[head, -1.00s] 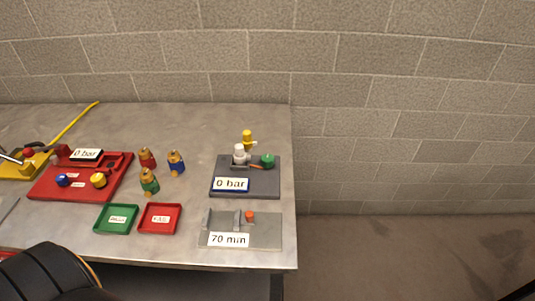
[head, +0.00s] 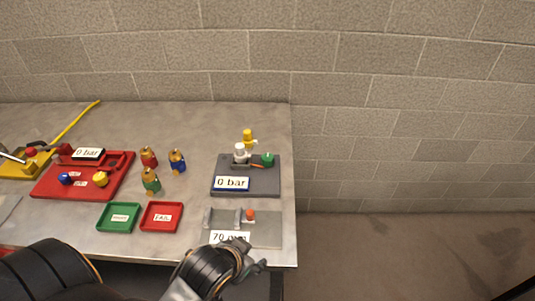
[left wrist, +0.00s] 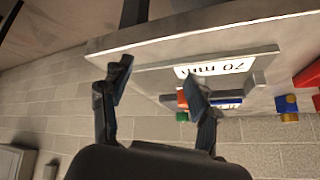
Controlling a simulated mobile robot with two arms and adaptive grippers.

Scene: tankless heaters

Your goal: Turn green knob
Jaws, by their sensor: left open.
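The green knob (head: 267,159) sits at the right side of a dark grey base (head: 260,186), beside a white fitting (head: 240,152) and a yellow-topped part (head: 248,137). The base carries a "0 bar" display (head: 231,184). In the left wrist view the green knob (left wrist: 182,117) shows small, past the table edge, between the fingers and partly behind other parts. My left gripper (head: 251,262) is at the table's front edge, below and in front of the 70 mm plate, apart from the knob. Its two fingers (left wrist: 158,84) are spread and hold nothing. My right gripper is not seen.
The grey plate (head: 268,230) marked 70 mm, with upright posts and an orange part (head: 249,215), lies between gripper and knob. Green (head: 105,222) and red (head: 176,222) trays, several brass valves, and a red panel (head: 55,185) stand to the left.

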